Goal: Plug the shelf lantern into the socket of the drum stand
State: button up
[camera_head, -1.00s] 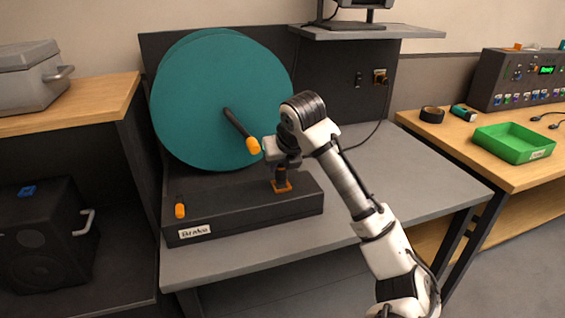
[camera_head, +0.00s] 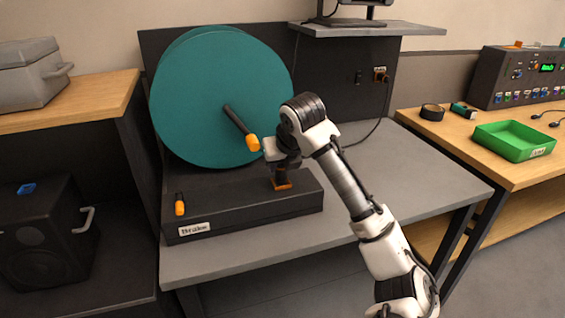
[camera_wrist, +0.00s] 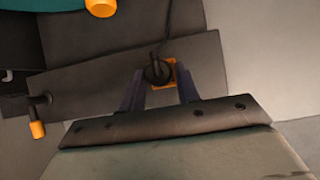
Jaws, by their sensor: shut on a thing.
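The drum stand is a dark box (camera_head: 245,217) with a large teal drum (camera_head: 195,110) behind it. An orange square socket (camera_head: 283,187) is on its top, near the right end. My gripper (camera_head: 281,172) points down just over this socket. In the wrist view my gripper (camera_wrist: 160,88) is shut on a round black plug (camera_wrist: 157,72), with a cord running up from it. The plug overlaps the orange socket (camera_wrist: 172,68); I cannot tell whether it is seated. The lantern (camera_head: 350,10) on the shelf is cut off by the top edge.
An orange-tipped crank (camera_head: 240,128) juts from the drum, close to my gripper. A small orange-tipped lever (camera_head: 180,205) stands on the box's left. A cord hangs from the wall outlet (camera_head: 380,75). The grey bench (camera_head: 400,180) is clear on the right.

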jog(key=shift+f, duration=0.45)
dwell(1.1)
jog(key=o, duration=1.1)
